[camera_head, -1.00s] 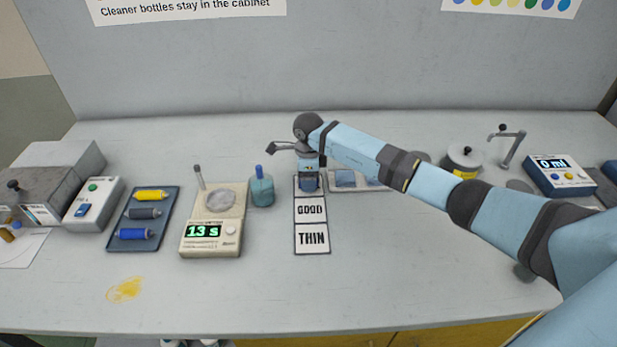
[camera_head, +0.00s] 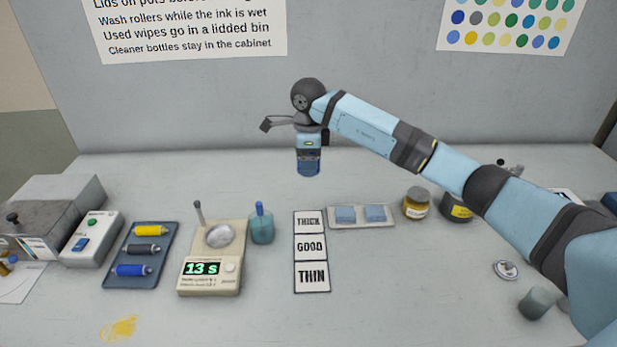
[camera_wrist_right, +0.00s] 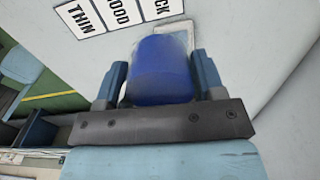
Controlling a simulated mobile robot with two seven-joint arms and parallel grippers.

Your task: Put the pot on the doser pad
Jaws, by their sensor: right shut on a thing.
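The blue pot (camera_head: 308,169) is between the fingers of my right gripper (camera_head: 308,157), held up in the air above and behind the card strip. In the right wrist view the blue pot (camera_wrist_right: 162,72) fills the space between the two fingers, which are shut on it. The doser's spout (camera_head: 515,168) and part of its box (camera_head: 565,193) show at the far right behind my right arm. The doser pad is hidden behind my arm. My left gripper is not in view.
The THICK, GOOD, THIN card strip (camera_head: 311,248) lies below the pot. A small round disc (camera_head: 507,270) and a grey-teal cylinder (camera_head: 535,303) are at right.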

